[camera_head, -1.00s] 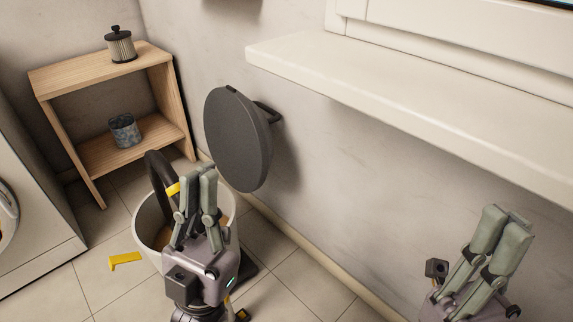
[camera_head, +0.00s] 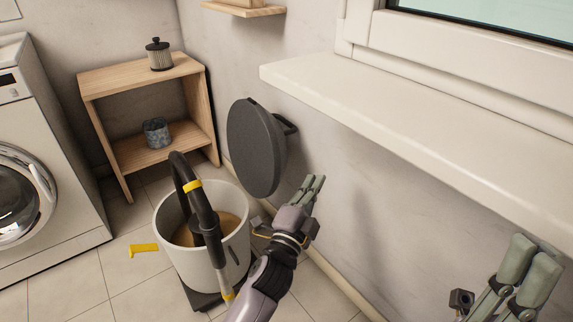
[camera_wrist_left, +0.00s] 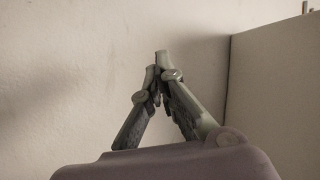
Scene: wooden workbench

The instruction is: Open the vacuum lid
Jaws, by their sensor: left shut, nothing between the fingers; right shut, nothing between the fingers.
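The dark grey round lid (camera_head: 255,148) stands upright above the back of the white vacuum bucket (camera_head: 167,217), close to the wall. A dark loop handle (camera_head: 289,127) shows on the lid's right side. The bucket's top is uncovered and brown contents (camera_head: 228,224) show inside. My left gripper (camera_head: 316,181) is shut and empty, to the right of the lid's lower edge, apart from it in the picture. In the left wrist view its fingertips (camera_wrist_left: 159,68) meet before a pale wall. My right gripper (camera_head: 538,254) is shut and empty at the lower right.
A black hose (camera_head: 182,172) with a yellow band arches over the bucket. A wooden shelf (camera_head: 143,78) holds a filter (camera_head: 159,55) and a blue-grey tin (camera_head: 157,133). A washing machine (camera_head: 50,160) stands left. A white windowsill (camera_head: 400,130) juts out at right.

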